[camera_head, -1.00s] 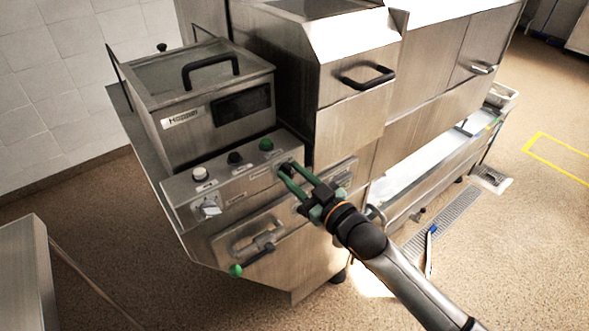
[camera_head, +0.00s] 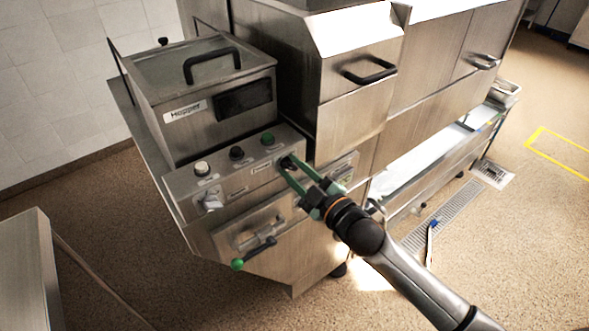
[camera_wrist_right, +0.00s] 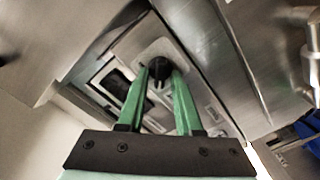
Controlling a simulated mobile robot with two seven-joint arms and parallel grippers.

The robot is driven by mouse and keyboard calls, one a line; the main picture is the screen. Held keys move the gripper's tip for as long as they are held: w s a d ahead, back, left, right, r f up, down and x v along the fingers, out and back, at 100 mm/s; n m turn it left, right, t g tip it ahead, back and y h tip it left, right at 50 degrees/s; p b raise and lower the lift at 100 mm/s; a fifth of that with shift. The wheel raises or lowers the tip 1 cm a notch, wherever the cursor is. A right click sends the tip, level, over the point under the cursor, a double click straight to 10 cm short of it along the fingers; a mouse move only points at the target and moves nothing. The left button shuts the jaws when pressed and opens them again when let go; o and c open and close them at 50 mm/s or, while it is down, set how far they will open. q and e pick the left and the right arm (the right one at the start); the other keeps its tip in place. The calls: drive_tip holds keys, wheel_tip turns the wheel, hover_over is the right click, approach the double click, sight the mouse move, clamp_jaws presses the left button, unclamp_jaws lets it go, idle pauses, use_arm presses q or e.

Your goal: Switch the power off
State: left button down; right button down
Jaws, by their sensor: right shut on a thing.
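The control panel (camera_head: 232,186) is on the front of the steel machine, below the hopper box. A dark rotary knob (camera_head: 286,162) sits at its right end. My right gripper (camera_head: 287,167) has its green fingers on this knob, one on each side. In the right wrist view the black knob (camera_wrist_right: 158,68) shows between the fingertips (camera_wrist_right: 160,72), in front of a light square plate. The fingers partly hide the knob, and I cannot read its marking. My left gripper is not in view.
The panel also has a white button (camera_head: 202,168), a black button (camera_head: 237,153), a green button (camera_head: 267,139) and a silver switch (camera_head: 210,200). A black drawer handle (camera_head: 369,73) is up right. Open floor lies left.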

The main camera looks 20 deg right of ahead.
idle(0.4)
drive_tip(key=c, duration=0.9)
unclamp_jaws()
drive_tip(key=shift+o, duration=0.2)
drive_tip(key=b+v, duration=0.2)
drive_tip(key=v, duration=1)
drive_tip(key=shift+s, duration=0.2)
drive_tip(key=shift+r, duration=0.1)
drive_tip(key=s+a+f+m+g+h, duration=0.1)
drive_tip(key=s+f+m, duration=0.4)
drive_tip(key=f, duration=0.9)
drive_tip(key=s+a+f+m+g+h, duration=0.1)
drive_tip(key=s+f+m+g+h, duration=0.1)
drive_tip(key=s+f+m+g, duration=0.4)
wheel_tip(320, 180, down, 8)
drive_tip(key=s, duration=0.3)
drive_tip(key=shift+a+g+h, duration=0.3)
drive_tip(key=shift+h, duration=0.1)
